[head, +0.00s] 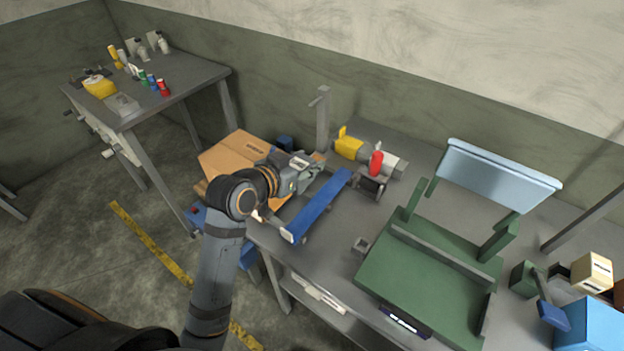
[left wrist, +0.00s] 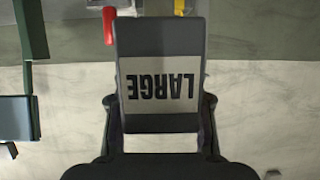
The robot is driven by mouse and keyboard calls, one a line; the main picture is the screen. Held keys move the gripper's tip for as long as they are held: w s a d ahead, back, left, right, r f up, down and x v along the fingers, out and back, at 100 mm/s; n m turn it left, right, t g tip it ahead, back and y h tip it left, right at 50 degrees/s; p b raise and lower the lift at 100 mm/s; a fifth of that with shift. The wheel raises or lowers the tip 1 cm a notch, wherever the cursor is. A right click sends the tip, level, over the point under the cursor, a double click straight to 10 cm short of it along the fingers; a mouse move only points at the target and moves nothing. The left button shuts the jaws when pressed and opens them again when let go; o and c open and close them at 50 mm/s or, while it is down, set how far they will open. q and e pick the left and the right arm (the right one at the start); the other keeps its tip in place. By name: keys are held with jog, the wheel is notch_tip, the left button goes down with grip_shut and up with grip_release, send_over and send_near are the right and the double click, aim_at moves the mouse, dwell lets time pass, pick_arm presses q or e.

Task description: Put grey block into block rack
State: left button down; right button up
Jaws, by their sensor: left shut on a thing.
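My left gripper (head: 302,180) is over the left end of the grey workbench, by the cardboard box and the blue bar. It is shut on a grey block (head: 301,162). In the left wrist view the grey block (left wrist: 161,40) fills the space between the fingers. A pale label on it reads LARGE, upside down. I cannot tell for sure which thing is the block rack. My right gripper is not in view.
A long blue bar (head: 319,206) lies below the gripper, beside a cardboard box (head: 222,157). A green stand (head: 425,285) with a light blue panel (head: 497,174) takes up the bench's middle. A cream block (head: 594,270) and a blue box (head: 588,325) are at the right.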

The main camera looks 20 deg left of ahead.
pick_arm(q)
jog(key=w+f, duration=0.2)
jog(key=f, duration=0.1)
jog(key=w+f+p, duration=0.1)
jog(key=w+f, duration=0.1)
jog(key=f, duration=0.1)
jog(key=w+f+p, duration=0.1)
jog(key=w+f, duration=0.2)
jog(key=shift+a+f, duration=0.3)
jog(key=shift+f, duration=0.05)
jog(key=c, duration=0.8)
grip_release()
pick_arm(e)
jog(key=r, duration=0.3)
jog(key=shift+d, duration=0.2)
pick_arm(q)
jog(key=shift+o, duration=0.2)
jog(key=shift+r, duration=0.1)
